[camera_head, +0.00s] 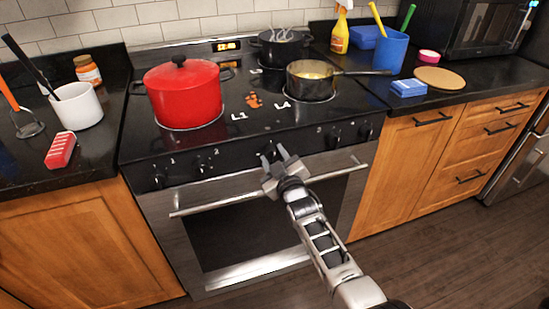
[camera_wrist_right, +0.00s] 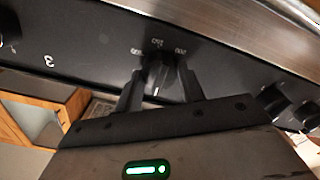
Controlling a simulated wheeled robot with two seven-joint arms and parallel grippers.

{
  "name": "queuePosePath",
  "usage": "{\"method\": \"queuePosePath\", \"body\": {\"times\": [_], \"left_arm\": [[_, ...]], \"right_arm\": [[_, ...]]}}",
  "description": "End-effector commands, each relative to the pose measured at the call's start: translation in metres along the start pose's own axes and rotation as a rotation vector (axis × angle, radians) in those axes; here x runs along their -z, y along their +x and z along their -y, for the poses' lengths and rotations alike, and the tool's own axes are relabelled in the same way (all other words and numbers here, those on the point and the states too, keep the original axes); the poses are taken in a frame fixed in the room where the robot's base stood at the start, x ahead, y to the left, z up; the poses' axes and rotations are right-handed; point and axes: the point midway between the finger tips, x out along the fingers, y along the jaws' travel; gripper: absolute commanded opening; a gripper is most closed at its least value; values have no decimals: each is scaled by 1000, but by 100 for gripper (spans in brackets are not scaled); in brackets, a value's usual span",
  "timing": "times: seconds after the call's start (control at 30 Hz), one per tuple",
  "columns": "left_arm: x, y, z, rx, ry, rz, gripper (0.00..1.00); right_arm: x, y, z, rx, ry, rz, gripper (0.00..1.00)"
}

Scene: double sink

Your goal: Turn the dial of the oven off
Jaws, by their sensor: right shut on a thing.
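The oven (camera_head: 245,225) stands in the middle of the head view, with a row of black knobs on its dark front panel. My right gripper (camera_head: 272,160) is at the middle of that panel, just above the oven handle (camera_head: 270,187). In the right wrist view, the oven dial (camera_wrist_right: 162,77) with temperature numbers around it sits between the two dark fingers of my right gripper (camera_wrist_right: 163,88). The gripper is shut on the dial. The fingers hide the dial's sides, and its exact setting is hard to read. My left gripper is not in view.
A red pot (camera_head: 185,95) and a dark saucepan (camera_head: 311,82) with its handle pointing right stand on the stovetop. Other knobs (camera_head: 333,138) flank the dial. The oven handle runs across just below the panel. The floor (camera_head: 420,250) in front is clear.

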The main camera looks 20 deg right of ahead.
Motion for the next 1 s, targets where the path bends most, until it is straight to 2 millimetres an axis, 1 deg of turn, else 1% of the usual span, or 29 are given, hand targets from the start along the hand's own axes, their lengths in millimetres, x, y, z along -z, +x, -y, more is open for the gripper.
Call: {"method": "queuePosePath", "body": {"times": [0.37, 0.4, 0.43, 0.47, 0.77, 1.0], "left_arm": [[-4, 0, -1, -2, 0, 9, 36], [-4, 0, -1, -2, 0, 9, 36], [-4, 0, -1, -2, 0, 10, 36], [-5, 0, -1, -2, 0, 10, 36], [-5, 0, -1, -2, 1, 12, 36], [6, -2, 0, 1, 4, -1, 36]], "right_arm": [[-1, 0, 1, 2, -6, 2, 16], [-1, 0, 1, 2, -6, 2, 47], [-1, 0, 1, 2, -6, 2, 55], [-1, 0, 1, 2, -5, 2, 60], [0, 0, 0, 1, -4, 1, 60], [2, -8, 2, 6, -4, 0, 60]]}}
